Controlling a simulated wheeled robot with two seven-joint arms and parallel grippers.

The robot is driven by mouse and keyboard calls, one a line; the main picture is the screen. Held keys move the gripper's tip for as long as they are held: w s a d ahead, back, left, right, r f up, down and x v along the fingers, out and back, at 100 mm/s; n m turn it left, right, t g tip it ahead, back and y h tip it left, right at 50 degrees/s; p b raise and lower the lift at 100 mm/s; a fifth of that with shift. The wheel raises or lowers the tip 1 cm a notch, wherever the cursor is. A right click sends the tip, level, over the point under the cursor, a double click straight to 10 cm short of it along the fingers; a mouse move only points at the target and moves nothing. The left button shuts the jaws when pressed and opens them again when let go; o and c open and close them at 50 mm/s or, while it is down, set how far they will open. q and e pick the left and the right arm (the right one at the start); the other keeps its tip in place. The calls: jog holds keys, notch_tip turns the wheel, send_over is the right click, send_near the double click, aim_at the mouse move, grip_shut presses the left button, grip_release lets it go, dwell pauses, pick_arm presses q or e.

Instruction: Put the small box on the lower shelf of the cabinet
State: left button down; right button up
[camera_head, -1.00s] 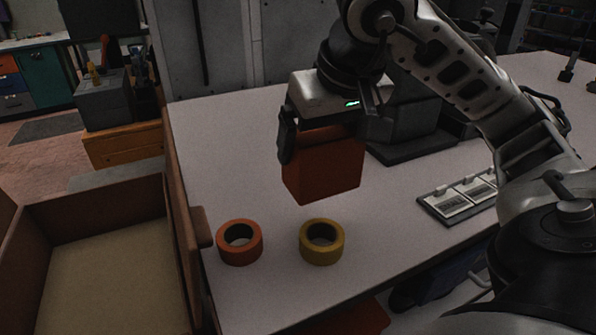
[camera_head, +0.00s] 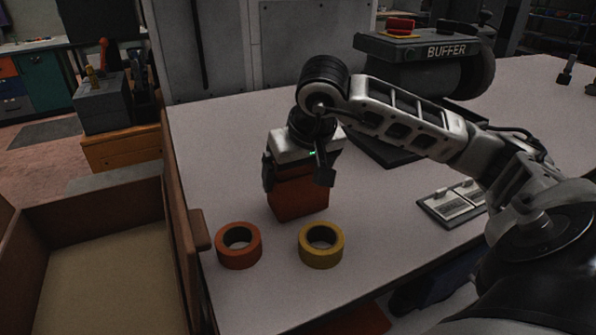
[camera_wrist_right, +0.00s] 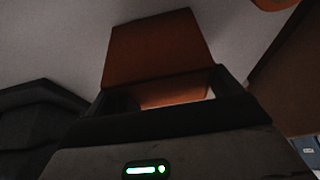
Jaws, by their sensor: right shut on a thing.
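The small box, plain orange-brown (camera_head: 298,197), is between the fingers of my right gripper (camera_head: 296,174), which is shut on it from above. The box is upright behind the two tape rolls; I cannot tell whether its bottom touches the table. In the right wrist view the box (camera_wrist_right: 160,45) sticks out from between the fingers. No cabinet with shelves can be made out for certain. My left gripper is not in view.
An orange tape roll (camera_head: 239,246) and a yellow tape roll (camera_head: 321,246) lie on the white table (camera_head: 215,150). A brown wooden open-topped bin (camera_head: 182,240) stands along the table's left edge. A buffer machine (camera_head: 425,52) stands at the back, a grey tray (camera_head: 452,203) at right.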

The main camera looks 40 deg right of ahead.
jog(key=shift+f, duration=0.25)
jog(key=o, duration=0.7)
jog(key=shift+r, duration=0.1)
